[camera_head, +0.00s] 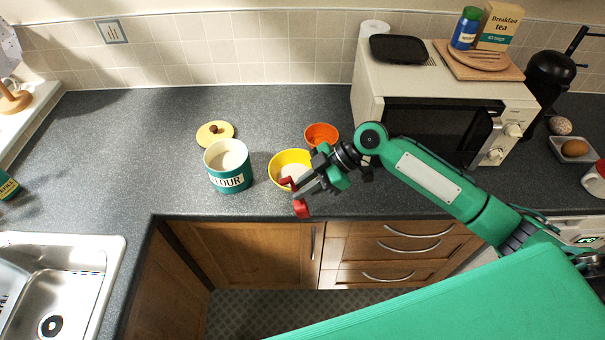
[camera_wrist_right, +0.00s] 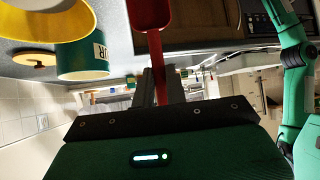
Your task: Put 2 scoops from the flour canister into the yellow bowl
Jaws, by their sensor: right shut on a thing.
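The teal flour canister (camera_head: 228,180) stands open on the counter, with pale flour inside. The yellow bowl (camera_head: 281,157) stands to its right, with something whitish inside, partly hidden by my gripper. My right gripper (camera_head: 303,186) is in front of the bowl, shut on the handle of a red scoop (camera_head: 302,209). The scoop also shows in the right wrist view (camera_wrist_right: 150,14), held between the fingers (camera_wrist_right: 160,85). I cannot tell whether it holds flour. The wrist view also shows the bowl (camera_wrist_right: 62,32) and canister (camera_wrist_right: 84,66). My left gripper is not in view.
A yellow lid (camera_head: 215,134) with a dark knob lies behind the canister. An orange bowl (camera_head: 321,134) stands behind the yellow bowl. A microwave (camera_head: 440,95) is at the right, near my arm. A sink (camera_head: 60,285) is at lower left. The counter left of the canister is clear.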

